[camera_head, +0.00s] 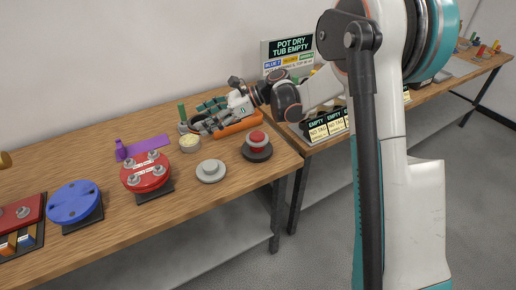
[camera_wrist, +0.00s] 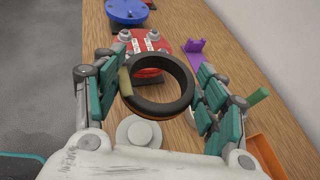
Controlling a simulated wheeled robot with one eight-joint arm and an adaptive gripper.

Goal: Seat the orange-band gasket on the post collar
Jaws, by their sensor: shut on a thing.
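My gripper (camera_wrist: 164,80) is shut on a black ring gasket (camera_wrist: 181,84), which lies between its green-padded fingers. A brownish-orange band shows on the ring's lower edge, and a tan tab sits at its left side by the left finger. In the head view my gripper (camera_head: 207,116) is above the table by the orange tray; the ring is hard to make out there. A grey round collar with a short raised post (camera_head: 210,171) stands on the table; it also shows in the wrist view (camera_wrist: 140,132), below the ring in the picture and apart from it.
A red knob on a black base (camera_head: 257,143) stands right of the grey collar. A red flange with nuts (camera_head: 146,174), a blue disc (camera_head: 74,202) and a purple bracket (camera_head: 146,146) are to the left. An orange tray (camera_head: 240,124) and a cream-filled cup (camera_head: 189,144) lie near my gripper.

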